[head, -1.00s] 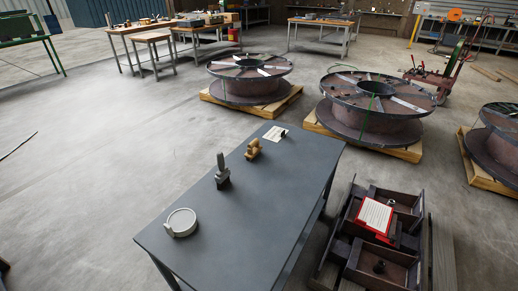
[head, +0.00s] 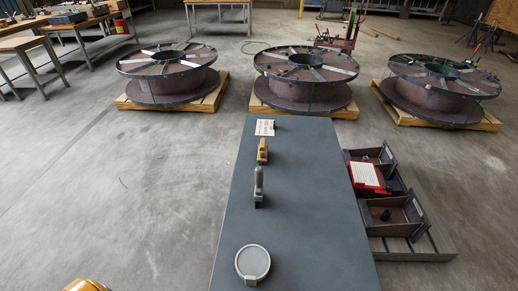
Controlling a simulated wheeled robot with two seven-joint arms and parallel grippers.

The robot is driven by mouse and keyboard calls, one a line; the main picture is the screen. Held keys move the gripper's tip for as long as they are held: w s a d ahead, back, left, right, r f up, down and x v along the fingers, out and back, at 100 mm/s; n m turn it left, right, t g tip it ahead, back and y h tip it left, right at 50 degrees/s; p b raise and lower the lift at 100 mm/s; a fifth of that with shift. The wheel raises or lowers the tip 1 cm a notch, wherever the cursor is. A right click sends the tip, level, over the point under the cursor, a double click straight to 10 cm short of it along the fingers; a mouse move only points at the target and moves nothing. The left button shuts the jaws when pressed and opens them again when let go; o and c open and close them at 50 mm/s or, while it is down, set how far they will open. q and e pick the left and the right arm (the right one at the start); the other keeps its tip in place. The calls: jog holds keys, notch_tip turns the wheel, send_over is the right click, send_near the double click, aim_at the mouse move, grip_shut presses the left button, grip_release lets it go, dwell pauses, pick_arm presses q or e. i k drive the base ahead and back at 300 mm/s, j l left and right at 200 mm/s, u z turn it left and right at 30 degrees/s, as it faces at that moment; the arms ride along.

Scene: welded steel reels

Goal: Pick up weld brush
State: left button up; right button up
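Several small things stand in a line on the grey table (head: 300,220). A grey upright handle on a darker block (head: 259,187) stands near the middle. A tan, wood-coloured piece (head: 262,150) lies just behind it. Either could be the weld brush; at this size I cannot tell which. A round, light grey disc-like thing with a small tab (head: 253,263) lies nearest to me. A white card (head: 265,127) with a small dark thing beside it lies at the far end. Neither of my grippers shows in the head view.
Dark steel bins (head: 405,212) with a red-framed sheet stand right of the table on a pallet. Steel reels on wooden pallets (head: 310,80) stand behind it. A yellow, unclear part (head: 87,285) shows at the bottom left edge. Floor left of the table is clear.

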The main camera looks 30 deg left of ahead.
aim_at(263, 151)
jog(key=j+z, duration=0.15)
jog(key=j, duration=0.25)
jog(key=k+j+z, duration=0.2)
jog(key=j, duration=0.2)
jog(key=j+z, duration=0.15)
jog(key=j, duration=0.25)
jog(key=k+j+z, duration=0.2)
jog(key=j, duration=0.15)
jog(key=k+j+z, duration=0.15)
jog(key=j, duration=0.2)
jog(key=j+z, duration=0.3)
jog(key=j, duration=0.4)
jog(key=j+z, duration=0.35)
jog(key=j, duration=0.35)
jog(key=j+z, duration=0.3)
jog(key=j, duration=0.4)
jog(key=i+j+z, duration=0.1)
jog(key=j+z, duration=0.35)
jog(key=j, duration=0.6)
jog(key=k+j+z, duration=0.1)
jog(key=j+z, duration=0.4)
jog(key=j, duration=0.55)
